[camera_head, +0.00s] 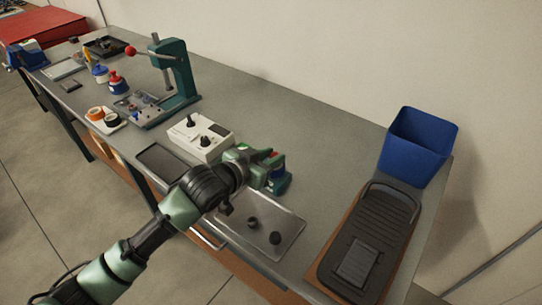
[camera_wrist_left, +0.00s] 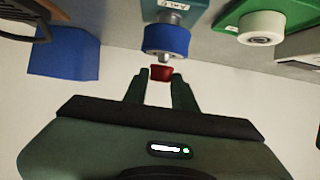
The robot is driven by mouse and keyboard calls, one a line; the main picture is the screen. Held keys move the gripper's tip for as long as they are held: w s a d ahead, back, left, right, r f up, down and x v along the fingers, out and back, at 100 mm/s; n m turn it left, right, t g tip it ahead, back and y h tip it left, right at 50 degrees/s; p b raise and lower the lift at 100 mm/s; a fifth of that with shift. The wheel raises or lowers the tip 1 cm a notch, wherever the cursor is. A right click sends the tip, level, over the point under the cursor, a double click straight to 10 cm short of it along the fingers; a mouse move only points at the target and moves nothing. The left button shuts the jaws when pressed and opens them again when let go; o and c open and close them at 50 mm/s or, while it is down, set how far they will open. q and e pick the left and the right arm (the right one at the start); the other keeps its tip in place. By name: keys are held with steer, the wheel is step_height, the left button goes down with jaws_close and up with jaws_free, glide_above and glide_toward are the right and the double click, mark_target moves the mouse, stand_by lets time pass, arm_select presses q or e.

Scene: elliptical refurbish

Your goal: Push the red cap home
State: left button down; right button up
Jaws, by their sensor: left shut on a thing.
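The small red cap (camera_wrist_left: 161,73) sits between the fingertips of my left gripper (camera_wrist_left: 160,82) in the left wrist view; the gripper is shut on it. Close in front of the cap is a short metal stem (camera_wrist_left: 165,57) coming out of a blue collar (camera_wrist_left: 167,40) on a grey-blue body. I cannot tell whether cap and stem touch. My right gripper is not in view.
A metal tray (camera_head: 285,245) with two dark knobs lies in front of the gripper. A white box (camera_head: 200,138) and a green press (camera_head: 181,78) stand behind to the left.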

arm_select(q)
steer(key=shift+f, duration=0.15)
stand_by(0.4)
steer(key=shift+f, duration=0.65)
stand_by(0.5)
steer(key=c, duration=1.1)
jaws_free()
steer(key=shift+o, duration=0.2)
steer(key=b+v, duration=0.1)
steer(key=v, duration=0.6)
steer(key=shift+s+a+r, duration=0.2)
steer(key=shift+s+a, duration=0.05)
steer(key=shift+s, duration=0.05)
